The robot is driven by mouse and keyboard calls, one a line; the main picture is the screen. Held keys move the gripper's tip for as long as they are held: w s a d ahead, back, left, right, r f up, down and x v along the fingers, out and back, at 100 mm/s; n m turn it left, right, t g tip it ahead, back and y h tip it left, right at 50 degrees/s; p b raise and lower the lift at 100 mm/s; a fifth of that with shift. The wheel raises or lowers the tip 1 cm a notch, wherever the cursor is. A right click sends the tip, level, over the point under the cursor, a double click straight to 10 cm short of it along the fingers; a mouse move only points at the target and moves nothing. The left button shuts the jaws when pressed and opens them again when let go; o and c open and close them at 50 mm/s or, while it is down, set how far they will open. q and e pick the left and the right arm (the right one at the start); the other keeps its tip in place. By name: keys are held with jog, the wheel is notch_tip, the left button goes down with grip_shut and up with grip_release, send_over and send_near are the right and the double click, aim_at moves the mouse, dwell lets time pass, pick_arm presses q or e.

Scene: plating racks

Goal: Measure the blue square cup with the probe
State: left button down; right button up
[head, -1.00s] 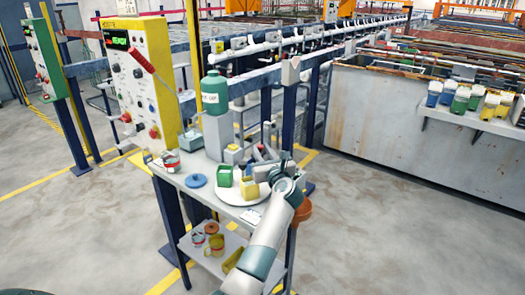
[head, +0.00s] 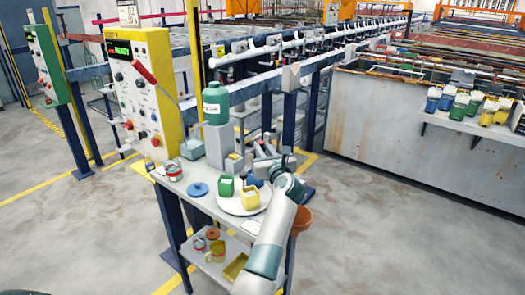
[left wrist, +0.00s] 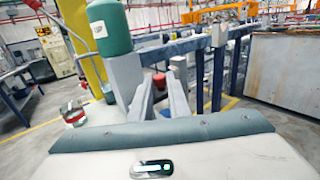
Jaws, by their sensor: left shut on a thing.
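A blue square cup (head: 254,181) stands on the white round plate (head: 228,206), partly hidden by my left arm and the cups in front. A green square cup (head: 225,186) and a yellow square cup (head: 249,198) stand on the same plate. My left gripper (head: 262,150) is behind the plate, above its far side, beside a grey block. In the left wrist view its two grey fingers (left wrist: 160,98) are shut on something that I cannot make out. I cannot pick out the probe for certain. My right gripper is not in view.
A green bottle (head: 216,103) stands on a grey pedestal (head: 217,143) at the back of the bench. The panel (head: 137,85) reads READY. More cups stand on a far right shelf (head: 470,121).

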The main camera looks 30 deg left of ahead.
pick_arm(q)
jog(key=shift+r, duration=0.25)
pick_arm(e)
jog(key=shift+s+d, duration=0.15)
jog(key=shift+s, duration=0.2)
pick_arm(q)
jog(key=c, duration=1.9)
grip_release()
jog(key=shift+r, duration=0.1)
jog(key=shift+c, duration=0.2)
jog(key=shift+d+f, duration=0.1)
jog(key=shift+f, duration=0.1)
